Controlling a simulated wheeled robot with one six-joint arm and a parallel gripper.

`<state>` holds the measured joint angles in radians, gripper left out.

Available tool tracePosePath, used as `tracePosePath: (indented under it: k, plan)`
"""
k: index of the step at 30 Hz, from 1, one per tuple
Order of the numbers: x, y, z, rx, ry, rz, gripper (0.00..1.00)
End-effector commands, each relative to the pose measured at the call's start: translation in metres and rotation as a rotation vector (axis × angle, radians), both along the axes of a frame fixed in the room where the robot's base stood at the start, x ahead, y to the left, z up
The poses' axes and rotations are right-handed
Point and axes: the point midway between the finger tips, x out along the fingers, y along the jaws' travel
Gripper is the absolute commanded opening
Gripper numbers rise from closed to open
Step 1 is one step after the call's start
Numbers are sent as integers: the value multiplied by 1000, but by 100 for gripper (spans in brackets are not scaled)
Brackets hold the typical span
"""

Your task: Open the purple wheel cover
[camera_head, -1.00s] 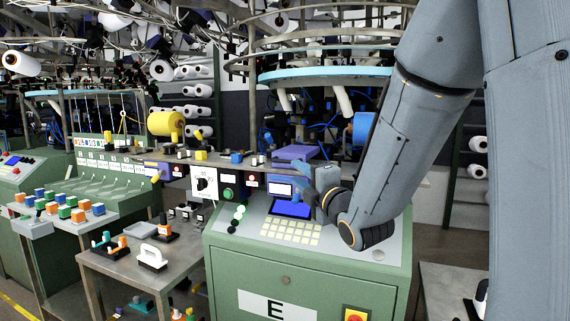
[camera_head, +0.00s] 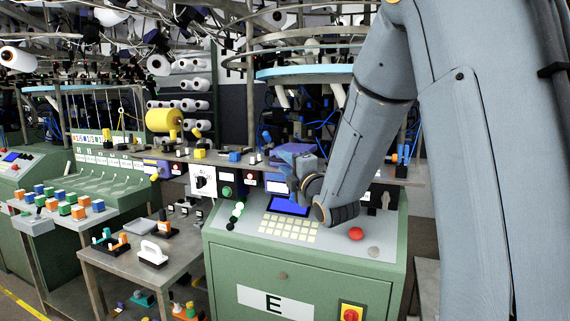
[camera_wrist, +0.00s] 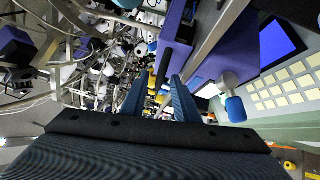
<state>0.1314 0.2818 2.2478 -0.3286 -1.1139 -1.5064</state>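A purple cover (camera_head: 305,162) stands on the shelf behind the green control cabinet in the head view, partly hidden by my gripper. My gripper (camera_head: 284,160) is right in front of it, above the cabinet's screen. In the wrist view a purple box-like part (camera_wrist: 179,24), probably the same cover, is just ahead of my right finger. My two blue fingers (camera_wrist: 158,100) stand apart with a gap between them and nothing visibly held. I cannot tell whether a finger touches the cover. The cover looks closed; its wheel is not clearly visible.
The green cabinet (camera_head: 300,258) has a blue screen (camera_head: 288,205) and a red button (camera_head: 356,233). A blue-tipped white knob (camera_wrist: 235,108) is right of my fingers. A grey shelf edge (camera_head: 385,176) runs along the machine. A side table (camera_head: 118,262) stands left.

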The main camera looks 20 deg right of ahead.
Motion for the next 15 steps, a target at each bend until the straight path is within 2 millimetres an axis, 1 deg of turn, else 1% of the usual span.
tracePosePath:
  k: [1, 4, 5, 15]
  plan:
    - [0, 0, 0, 0, 0, 0, 20]
    - [0, 0, 0, 0, 0, 0, 3]
    - [0, 0, 0, 0, 0, 1, 0]
    - [0, 0, 0, 0, 0, 1, 0]
